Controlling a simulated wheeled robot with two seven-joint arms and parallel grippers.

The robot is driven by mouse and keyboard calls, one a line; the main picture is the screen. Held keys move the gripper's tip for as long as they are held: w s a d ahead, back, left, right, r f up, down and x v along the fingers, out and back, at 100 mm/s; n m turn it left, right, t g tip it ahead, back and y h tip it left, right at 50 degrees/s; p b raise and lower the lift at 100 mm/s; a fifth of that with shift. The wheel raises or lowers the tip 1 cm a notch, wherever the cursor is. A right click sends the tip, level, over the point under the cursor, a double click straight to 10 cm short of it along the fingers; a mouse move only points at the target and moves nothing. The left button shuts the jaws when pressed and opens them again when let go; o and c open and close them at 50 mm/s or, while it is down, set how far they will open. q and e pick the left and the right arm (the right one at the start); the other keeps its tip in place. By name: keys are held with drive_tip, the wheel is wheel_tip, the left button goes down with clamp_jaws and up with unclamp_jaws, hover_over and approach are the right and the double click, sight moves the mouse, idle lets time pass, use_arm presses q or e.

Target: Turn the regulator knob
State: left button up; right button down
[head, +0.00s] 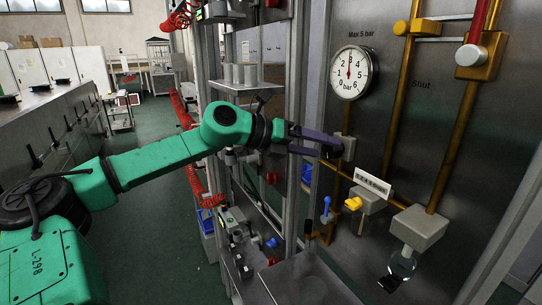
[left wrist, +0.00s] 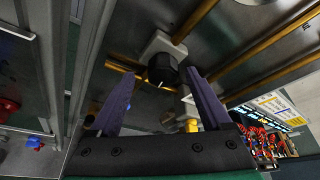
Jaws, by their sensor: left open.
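The regulator knob is a dark round knob (left wrist: 162,68) on a grey block (left wrist: 160,44) fixed to brass pipes. In the left wrist view it lies between the tips of my left gripper (left wrist: 160,76), with a gap showing on both sides. In the head view the purple fingers of my left gripper (head: 325,147) reach right to the grey regulator block (head: 348,147) and hide most of the knob. The gripper is open, and I see no contact with the knob. A white pressure gauge (head: 350,73) is on the panel above. My right gripper is not in view.
Brass pipes (head: 398,98) run up the metal panel. A yellow knob (head: 353,203), a blue handle (head: 326,210) and a grey block with a glass bowl (head: 402,265) are below. An upright metal post (head: 314,70) stands left of the panel. A long counter (head: 45,110) is at left.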

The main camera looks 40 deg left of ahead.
use_arm(q)
drive_tip(key=b+v, duration=0.7)
drive_tip(key=v, duration=0.5)
drive_tip(key=shift+s+b, duration=0.3)
drive_tip(key=shift+b, duration=0.05)
drive_tip(key=shift+d, duration=0.1)
